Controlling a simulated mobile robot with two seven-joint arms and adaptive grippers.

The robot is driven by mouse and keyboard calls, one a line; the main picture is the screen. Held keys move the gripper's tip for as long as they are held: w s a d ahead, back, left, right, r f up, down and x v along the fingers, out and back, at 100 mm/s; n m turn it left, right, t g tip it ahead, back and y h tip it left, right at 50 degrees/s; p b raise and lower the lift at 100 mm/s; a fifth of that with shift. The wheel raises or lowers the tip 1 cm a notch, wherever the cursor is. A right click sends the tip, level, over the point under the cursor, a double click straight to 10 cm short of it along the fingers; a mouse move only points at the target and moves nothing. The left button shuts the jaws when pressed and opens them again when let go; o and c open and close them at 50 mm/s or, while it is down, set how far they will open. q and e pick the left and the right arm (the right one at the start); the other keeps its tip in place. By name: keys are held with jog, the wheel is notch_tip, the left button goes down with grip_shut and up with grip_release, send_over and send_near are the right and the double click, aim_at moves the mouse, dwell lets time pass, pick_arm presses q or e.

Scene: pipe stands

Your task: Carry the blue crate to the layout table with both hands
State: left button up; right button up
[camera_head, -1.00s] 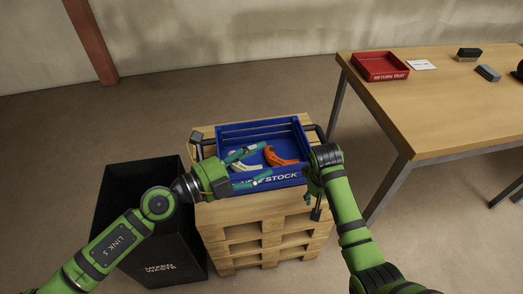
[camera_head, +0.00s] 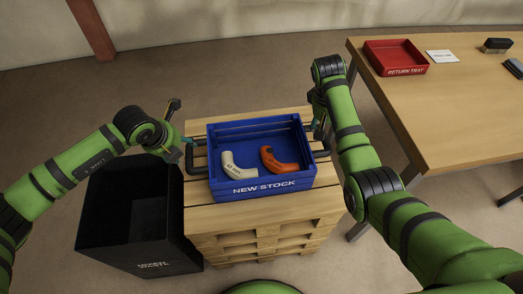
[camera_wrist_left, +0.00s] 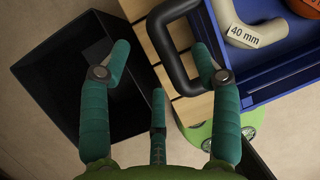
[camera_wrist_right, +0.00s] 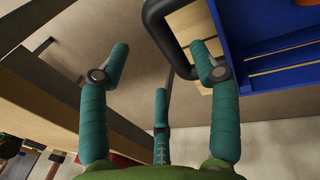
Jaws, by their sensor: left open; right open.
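The blue crate (camera_head: 262,186), marked NEW STOCK, sits upright on stacked wooden pallets. It holds a cream bent pipe piece (camera_head: 238,164) and an orange one (camera_head: 285,164). A black handle sticks out on each side: the left handle (camera_wrist_left: 172,62) and the right handle (camera_wrist_right: 158,32). My left gripper (camera_wrist_left: 163,53) is open beside the left handle, whose bar shows between its fingers. My right gripper (camera_wrist_right: 160,50) is open beside the right handle, which shows near one fingertip. I cannot tell whether either touches. The layout table (camera_head: 450,125) stands to the right, apart from the crate.
The pallet stack (camera_head: 262,212) bears the crate. An open black waste bin (camera_head: 130,215) stands left of it. On the table are a red return tray (camera_head: 398,58), a white card (camera_head: 441,56) and dark blocks (camera_head: 497,45). The table's near left part is clear.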

aim_at(187, 151)
jog(key=shift+s+a+r, duration=0.25)
jog(key=shift+s+r, duration=0.05)
jog(key=shift+s, duration=0.2)
pick_arm(q)
jog(key=shift+s+x, duration=0.2)
jog(key=shift+x, duration=3.15)
pick_arm(e)
jog(key=shift+w+x, duration=0.1)
jog(key=shift+x, duration=1.8)
jog(key=shift+w+x, duration=0.15)
jog(key=shift+x, duration=1.7)
pick_arm(q)
jog(key=shift+a, duration=0.1)
jog(key=shift+c, duration=0.4)
pick_arm(e)
jog(key=shift+c, duration=0.4)
pick_arm(q)
grip_shut()
pick_arm(e)
grip_shut()
pick_arm(q)
jog(key=shift+r, duration=0.15)
pick_arm(e)
jog(key=shift+r, duration=0.2)
